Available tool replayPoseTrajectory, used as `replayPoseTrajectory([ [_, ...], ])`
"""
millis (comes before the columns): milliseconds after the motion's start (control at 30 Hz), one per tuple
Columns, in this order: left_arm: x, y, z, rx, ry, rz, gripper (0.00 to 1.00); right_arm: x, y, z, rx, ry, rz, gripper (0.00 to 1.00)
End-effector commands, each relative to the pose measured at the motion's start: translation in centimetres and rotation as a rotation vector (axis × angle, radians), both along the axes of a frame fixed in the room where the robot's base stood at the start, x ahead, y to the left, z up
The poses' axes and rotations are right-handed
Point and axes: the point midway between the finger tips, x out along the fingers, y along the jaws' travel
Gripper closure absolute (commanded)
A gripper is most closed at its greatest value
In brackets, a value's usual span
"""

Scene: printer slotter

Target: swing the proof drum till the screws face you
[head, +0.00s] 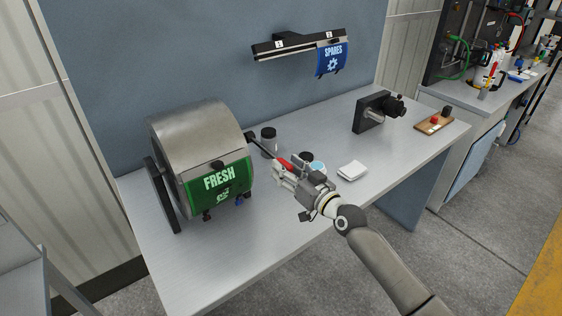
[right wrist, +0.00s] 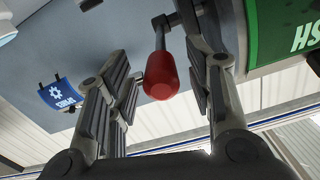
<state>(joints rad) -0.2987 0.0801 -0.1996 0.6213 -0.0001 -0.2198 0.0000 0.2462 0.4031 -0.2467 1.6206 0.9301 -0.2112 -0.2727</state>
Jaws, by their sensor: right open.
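The proof drum (head: 195,130) is a grey metal cylinder on the left of the bench, with a green FRESH plate (head: 222,181) on its front. A dark crank arm (head: 258,146) with a red handle (right wrist: 160,76) comes from the drum's right side. My right gripper (head: 284,171) is open at the handle. In the right wrist view the handle lies between its spread fingers, with gaps visible. My left gripper is out of view.
Jars (head: 269,140) and a white cloth-like pad (head: 352,170) lie near my right gripper. A black-mounted device (head: 371,113) stands farther right. A rail with a blue SPARES plate (head: 331,58) hangs on the back panel. The bench front is clear.

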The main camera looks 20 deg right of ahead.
Motion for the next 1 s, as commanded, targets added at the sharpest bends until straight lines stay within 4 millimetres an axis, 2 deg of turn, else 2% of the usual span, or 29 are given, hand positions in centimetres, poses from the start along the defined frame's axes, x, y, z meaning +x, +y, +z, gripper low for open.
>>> replayPoseTrajectory([
  [100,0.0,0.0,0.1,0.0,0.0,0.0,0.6,1.5,0.6,0.1,0.0,0.0,0.001,0.52],
  [233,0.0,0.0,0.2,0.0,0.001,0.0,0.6,2.5,0.9,0.1,0.0,0.0,0.001,0.52],
  [600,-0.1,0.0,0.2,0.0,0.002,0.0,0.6,2.9,1.1,0.0,-0.001,0.0,0.001,0.52],
  [1000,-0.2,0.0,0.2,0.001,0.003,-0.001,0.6,2.8,1.1,0.0,0.0,0.001,0.0,1.0],
])
